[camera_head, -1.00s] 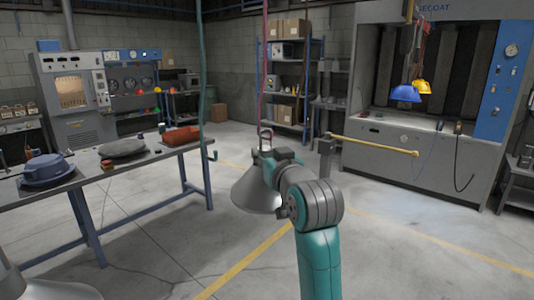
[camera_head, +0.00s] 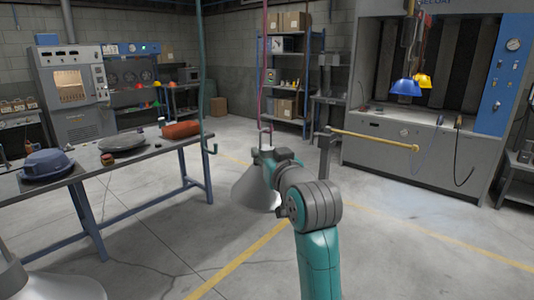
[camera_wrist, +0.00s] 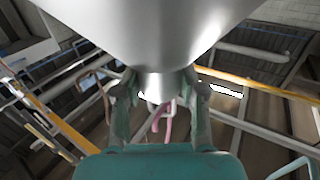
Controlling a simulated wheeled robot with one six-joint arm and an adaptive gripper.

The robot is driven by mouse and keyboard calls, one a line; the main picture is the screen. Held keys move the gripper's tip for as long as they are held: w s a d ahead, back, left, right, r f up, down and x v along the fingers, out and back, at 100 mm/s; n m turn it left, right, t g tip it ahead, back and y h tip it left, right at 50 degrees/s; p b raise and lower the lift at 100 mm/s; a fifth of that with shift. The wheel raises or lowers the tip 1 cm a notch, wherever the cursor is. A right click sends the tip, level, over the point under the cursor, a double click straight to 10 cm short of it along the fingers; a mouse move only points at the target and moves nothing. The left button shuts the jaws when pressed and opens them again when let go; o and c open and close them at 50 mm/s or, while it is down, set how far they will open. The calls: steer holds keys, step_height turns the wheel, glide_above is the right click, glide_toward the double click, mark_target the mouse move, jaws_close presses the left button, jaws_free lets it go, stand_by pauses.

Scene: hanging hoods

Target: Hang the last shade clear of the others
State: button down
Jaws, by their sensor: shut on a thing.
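A pale grey cone-shaped shade (camera_head: 254,192) hangs wide end down in my gripper (camera_head: 266,158), left of my arm. In the wrist view the shade (camera_wrist: 155,30) fills the top middle, and my gripper (camera_wrist: 155,88) is shut on its narrow neck. A pink cord (camera_head: 264,75) comes down in line with the shade's top; whether they touch is unclear. A blue shade (camera_head: 405,88) and a yellow shade (camera_head: 424,81) hang close together before the booth. Another grey shade (camera_head: 50,287) is cut off at lower left.
A dark green hanging rod (camera_head: 203,85) ends in a hook left of my gripper. A yellow bar (camera_head: 375,140) stretches to its right. A workbench (camera_head: 150,150) with a blue lidded thing (camera_head: 48,164) stands left. The floor in the middle is clear.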

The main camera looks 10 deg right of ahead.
steer(key=c, duration=0.6)
jaws_free()
steer(key=s+d, duration=0.1)
steer(key=s, duration=1.1)
steer(key=s+f+g, duration=0.1)
steer(key=s+f, duration=0.4)
steer(key=f, duration=0.5)
steer(key=s+d+f+m+h, duration=0.1)
steer(key=s+f, duration=0.3)
steer(key=f, duration=0.7)
steer(key=s+f+g, duration=0.1)
steer(key=s+f, duration=0.4)
steer(key=f, duration=0.5)
steer(key=shift+g+h, duration=0.3)
steer(key=shift+g, duration=0.3)
steer(key=s+f, duration=0.2)
steer(key=s, duration=0.8)
steer(key=s+f, duration=0.3)
steer(key=s, duration=0.7)
steer(key=s+d+f, duration=0.1)
steer(key=s+f, duration=0.1)
steer(key=s, duration=0.9)
steer(key=shift+s+f, duration=0.1)
steer(key=shift+f, duration=0.3)
